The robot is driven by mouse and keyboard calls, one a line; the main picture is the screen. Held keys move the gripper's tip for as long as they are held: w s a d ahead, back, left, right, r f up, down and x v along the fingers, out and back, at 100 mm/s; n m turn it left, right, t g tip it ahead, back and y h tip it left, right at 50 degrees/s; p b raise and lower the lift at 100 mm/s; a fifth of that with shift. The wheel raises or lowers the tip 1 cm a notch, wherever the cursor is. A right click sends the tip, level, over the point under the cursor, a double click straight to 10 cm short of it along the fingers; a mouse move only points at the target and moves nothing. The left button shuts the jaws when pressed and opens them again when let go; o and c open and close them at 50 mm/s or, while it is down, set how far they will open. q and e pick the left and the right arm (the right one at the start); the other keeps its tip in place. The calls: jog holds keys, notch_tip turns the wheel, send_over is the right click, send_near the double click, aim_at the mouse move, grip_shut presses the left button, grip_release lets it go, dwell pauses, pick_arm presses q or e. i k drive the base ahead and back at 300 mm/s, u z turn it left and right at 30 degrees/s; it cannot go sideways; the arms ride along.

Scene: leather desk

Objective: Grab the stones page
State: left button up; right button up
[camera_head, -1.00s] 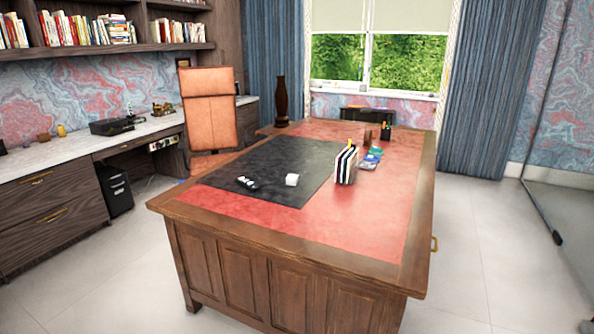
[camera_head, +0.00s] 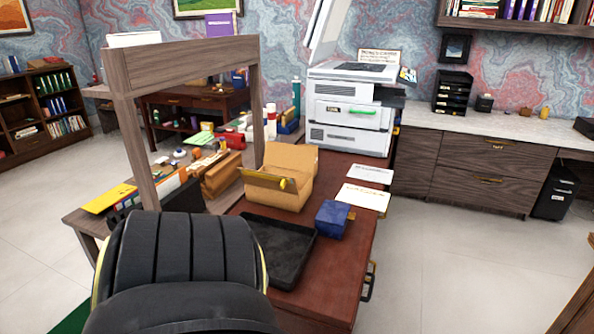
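No page can be made out as the stones page, as the print is too small to read. Two white printed sheets lie on the red-brown desk: a nearer sheet (camera_head: 363,197) and a farther sheet (camera_head: 371,174). Another printed page (camera_head: 380,56) stands upright on top of the white printer (camera_head: 350,108), whose lid is raised. A sheet with coloured marks (camera_head: 408,75) is at the printer's right side. Neither of my grippers is in view.
A black padded chair back (camera_head: 180,255) fills the lower left foreground. The desk (camera_head: 340,260) holds an open cardboard box (camera_head: 283,190), a blue box (camera_head: 332,219) and a black tray (camera_head: 275,250). Open floor (camera_head: 460,270) lies to the desk's right.

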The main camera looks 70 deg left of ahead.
aim_at(377, 176)
jog(key=u, duration=0.5)
jog(key=i, duration=1.8)
jog(key=u, duration=0.65)
jog(key=i, duration=1.15)
